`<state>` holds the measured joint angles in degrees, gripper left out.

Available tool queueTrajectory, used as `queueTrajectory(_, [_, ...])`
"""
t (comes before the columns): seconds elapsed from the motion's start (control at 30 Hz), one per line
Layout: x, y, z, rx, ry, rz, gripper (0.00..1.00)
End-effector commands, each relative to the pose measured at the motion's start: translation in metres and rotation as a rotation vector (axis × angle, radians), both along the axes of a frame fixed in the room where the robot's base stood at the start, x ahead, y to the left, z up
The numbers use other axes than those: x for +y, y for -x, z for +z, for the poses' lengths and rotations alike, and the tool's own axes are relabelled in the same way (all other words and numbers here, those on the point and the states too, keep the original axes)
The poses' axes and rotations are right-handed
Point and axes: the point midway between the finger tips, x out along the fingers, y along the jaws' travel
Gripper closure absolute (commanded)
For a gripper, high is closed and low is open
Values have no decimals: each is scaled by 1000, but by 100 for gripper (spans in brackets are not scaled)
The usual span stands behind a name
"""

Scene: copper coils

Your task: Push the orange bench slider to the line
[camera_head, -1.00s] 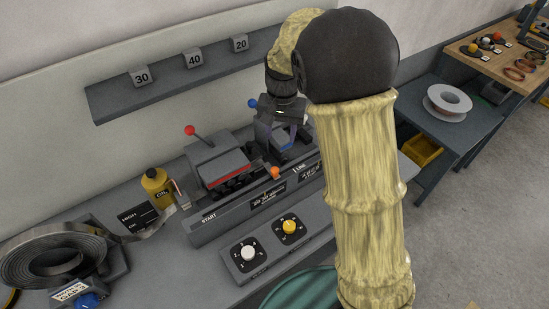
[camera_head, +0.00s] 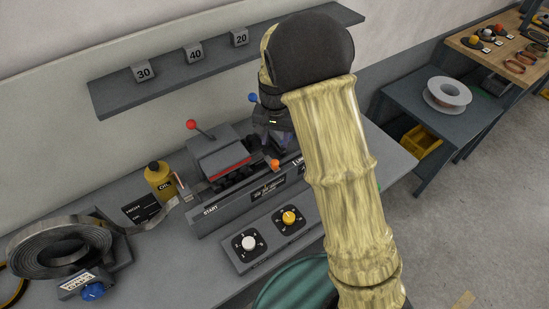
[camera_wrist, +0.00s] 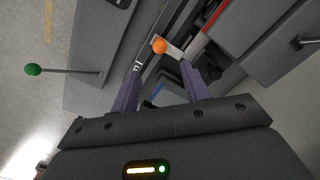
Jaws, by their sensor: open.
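The orange slider knob (camera_head: 275,164) sits on the bench rail in the head view, between the START label (camera_head: 210,210) and the partly covered LINE label (camera_head: 298,162). In the wrist view the orange knob (camera_wrist: 159,46) shows on a pale arm just beyond the fingertips, roughly between their directions. My gripper (camera_wrist: 161,67) is open, with two purple fingers apart and nothing between them. In the head view my arm hides much of the gripper and the right end of the rail. I cannot tell whether a finger touches the slider.
A grey machine with a red lever (camera_head: 191,124) stands behind the rail. A blue lever (camera_head: 252,97) is close to my wrist. In front is a panel with white (camera_head: 249,243) and yellow (camera_head: 289,217) dials. An oil bottle (camera_head: 159,179) and metal coil (camera_head: 62,247) are left.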

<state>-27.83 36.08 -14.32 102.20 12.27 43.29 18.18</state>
Motion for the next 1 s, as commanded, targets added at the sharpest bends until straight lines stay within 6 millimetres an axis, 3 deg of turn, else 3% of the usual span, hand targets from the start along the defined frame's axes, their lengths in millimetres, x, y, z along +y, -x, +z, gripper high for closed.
queueTrajectory(0.4, [-1, 1, -72, 4, 2, 0, 54])
queueTrajectory(0.6, [0, 0, -98, 1, 1, 1, 54])
queueTrajectory(1.0, [0, 0, -107, -1, -1, 1, 54])
